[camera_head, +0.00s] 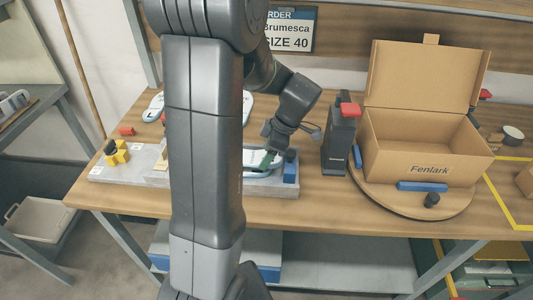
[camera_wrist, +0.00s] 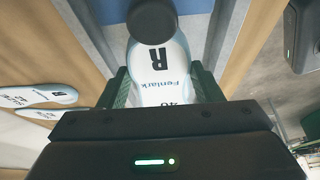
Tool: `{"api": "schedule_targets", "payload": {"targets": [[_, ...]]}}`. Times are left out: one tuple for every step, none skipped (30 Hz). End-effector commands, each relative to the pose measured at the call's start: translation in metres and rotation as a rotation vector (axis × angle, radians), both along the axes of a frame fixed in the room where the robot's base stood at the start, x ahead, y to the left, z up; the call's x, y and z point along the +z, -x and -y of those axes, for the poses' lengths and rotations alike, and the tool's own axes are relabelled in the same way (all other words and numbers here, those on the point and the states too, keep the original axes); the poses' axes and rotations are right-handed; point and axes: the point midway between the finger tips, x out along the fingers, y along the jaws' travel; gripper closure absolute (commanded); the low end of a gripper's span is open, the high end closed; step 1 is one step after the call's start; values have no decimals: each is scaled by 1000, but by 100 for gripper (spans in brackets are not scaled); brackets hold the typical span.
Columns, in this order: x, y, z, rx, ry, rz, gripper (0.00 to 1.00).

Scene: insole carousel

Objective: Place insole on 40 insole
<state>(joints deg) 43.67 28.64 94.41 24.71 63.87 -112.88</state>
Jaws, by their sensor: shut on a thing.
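A white insole marked "R Fenlark 40" (camera_wrist: 162,62) lies between the two green-padded fingers of my gripper (camera_wrist: 162,90) in the wrist view, and the gripper is shut on it. A dark round knob (camera_wrist: 152,20) covers its far end. In the head view my gripper (camera_head: 270,152) is low over the right part of a grey fixture board (camera_head: 108,174), with a blue-edged white insole (camera_head: 262,172) showing under it. I cannot tell whether the held insole touches the board. Two more white insoles (camera_wrist: 38,95) lie at the left in the wrist view.
A dark upright device (camera_head: 338,145) with a red top stands to the right. An open Fenlark box (camera_head: 425,150) sits on a round wooden turntable (camera_head: 385,203). My arm hides the board's middle.

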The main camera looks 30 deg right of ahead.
Motion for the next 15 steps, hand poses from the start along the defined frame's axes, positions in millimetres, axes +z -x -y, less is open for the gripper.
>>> {"api": "schedule_targets", "payload": {"targets": [[-6, 1, 0, 0, -3, -3, 63], [-7, 1, 0, 0, -1, -2, 63], [-8, 0, 0, 0, 1, -1, 63], [-8, 0, 0, 0, 1, -1, 63], [-8, 0, 0, 0, 1, 0, 63], [-8, 0, 0, 0, 1, 0, 63], [-8, 0, 0, 0, 1, 0, 63], [-8, 0, 0, 0, 1, 0, 63], [-8, 0, 0, 0, 1, 0, 63], [-9, 0, 0, 0, 1, 0, 63], [-11, 0, 0, 0, 1, -1, 63], [-12, 0, 0, 0, 1, -1, 63], [-13, 0, 0, 0, 1, 0, 63], [-13, 0, 0, 0, 1, 0, 63], [-14, 0, 0, 0, 0, 0, 63]]}}
